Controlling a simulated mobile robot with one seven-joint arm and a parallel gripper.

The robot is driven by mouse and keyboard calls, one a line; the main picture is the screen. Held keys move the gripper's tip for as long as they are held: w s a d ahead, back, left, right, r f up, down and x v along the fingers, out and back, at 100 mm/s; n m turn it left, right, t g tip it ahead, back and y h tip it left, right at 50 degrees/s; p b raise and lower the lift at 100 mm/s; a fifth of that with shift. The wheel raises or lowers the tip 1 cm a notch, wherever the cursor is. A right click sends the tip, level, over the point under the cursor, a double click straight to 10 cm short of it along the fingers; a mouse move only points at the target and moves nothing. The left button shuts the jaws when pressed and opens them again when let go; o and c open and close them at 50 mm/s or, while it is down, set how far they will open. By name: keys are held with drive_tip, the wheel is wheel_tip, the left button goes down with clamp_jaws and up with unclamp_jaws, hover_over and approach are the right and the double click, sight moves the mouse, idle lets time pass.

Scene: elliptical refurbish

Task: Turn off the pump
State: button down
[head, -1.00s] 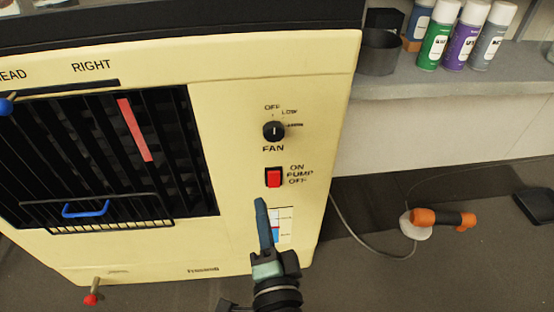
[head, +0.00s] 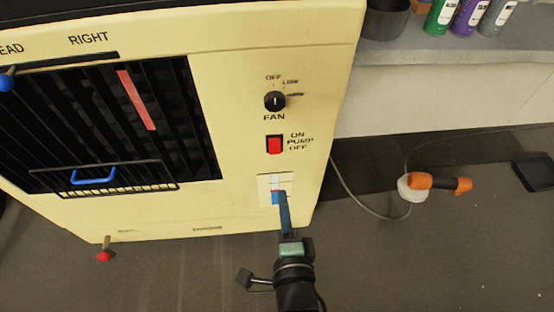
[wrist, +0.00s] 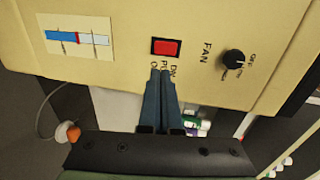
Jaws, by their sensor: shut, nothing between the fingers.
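The pump switch (head: 275,145) is a red rocker in a black frame on the cream front panel of the cooler (head: 235,130). Labels ON, PUMP and OFF stand to its right. My gripper (head: 282,196) is shut and empty, below the switch in the head view, its tips over the level gauge. In the wrist view, the tips of my gripper (wrist: 164,75) show just beside the red switch (wrist: 165,47), partly over the PUMP lettering. I cannot tell whether they touch the panel. Which side of the rocker is pressed is not clear.
The black fan knob (head: 274,101) sits above the switch. The level gauge (head: 265,184) is below it. A black grille (head: 95,130) with a blue handle is at left. An orange-handled tool (head: 440,182) lies on the floor at right, near a grey cable.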

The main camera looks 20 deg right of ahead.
sight(275, 151)
drive_tip(key=b+x, duration=0.3)
drive_tip(key=x, duration=0.9)
drive_tip(key=shift+w+f+t+b, duration=0.1)
drive_tip(key=shift+f+t+b, duration=0.25)
drive_tip(key=shift+b, duration=0.8)
drive_tip(key=b, duration=0.2)
drive_tip(key=shift+w+d+f+t+b, duration=0.1)
drive_tip(key=shift+w+f+t+b, duration=0.05)
drive_tip(key=shift+t+b, duration=0.2)
drive_tip(key=shift+r+p, duration=0.4)
drive_tip(key=shift+r, duration=0.1)
drive_tip(key=shift+f, duration=0.1)
